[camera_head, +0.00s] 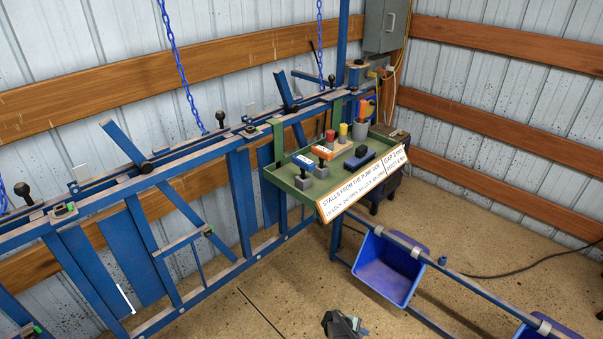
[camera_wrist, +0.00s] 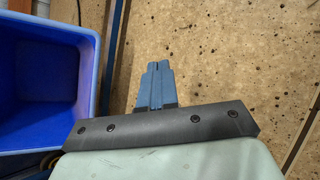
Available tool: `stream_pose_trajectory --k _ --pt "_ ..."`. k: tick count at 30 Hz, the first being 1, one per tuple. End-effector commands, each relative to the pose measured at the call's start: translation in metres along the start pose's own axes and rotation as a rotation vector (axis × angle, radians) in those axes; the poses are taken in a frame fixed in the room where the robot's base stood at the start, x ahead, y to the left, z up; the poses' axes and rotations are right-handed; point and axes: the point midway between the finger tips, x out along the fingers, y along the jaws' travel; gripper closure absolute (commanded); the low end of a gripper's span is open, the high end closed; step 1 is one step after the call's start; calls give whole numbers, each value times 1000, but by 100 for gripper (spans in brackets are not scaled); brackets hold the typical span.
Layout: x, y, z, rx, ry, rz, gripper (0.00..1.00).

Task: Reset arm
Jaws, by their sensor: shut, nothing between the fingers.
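My gripper (camera_head: 360,329) shows at the bottom edge of the head view, low over the speckled floor and in front of the blue bin (camera_head: 388,268). In the wrist view my gripper (camera_wrist: 157,68) points up the picture with its two blue fingers together. Nothing is between the fingers. The rest of my arm is out of the head view. The blue bin also shows in the wrist view (camera_wrist: 40,85), to the left of the fingers and apart from them.
A blue rail frame (camera_head: 245,190) with levers runs along the left wall. A green tray (camera_head: 290,180) with switches and a sign (camera_head: 360,183) juts from it. A second blue bin (camera_head: 540,331) hangs at lower right. The floor (camera_head: 480,230) at right is mostly clear, with a dark cable.

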Motion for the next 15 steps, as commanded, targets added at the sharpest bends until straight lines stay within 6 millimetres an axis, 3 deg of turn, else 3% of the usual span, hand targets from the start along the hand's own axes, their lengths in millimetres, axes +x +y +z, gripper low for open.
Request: stream_pose_trajectory --k 1,8,15 --pt "-13 -20 23 67 -7 -69 100" --pt "-67 -112 96 354 -67 -420 100" --pt "-149 -197 172 546 -132 -775 100"
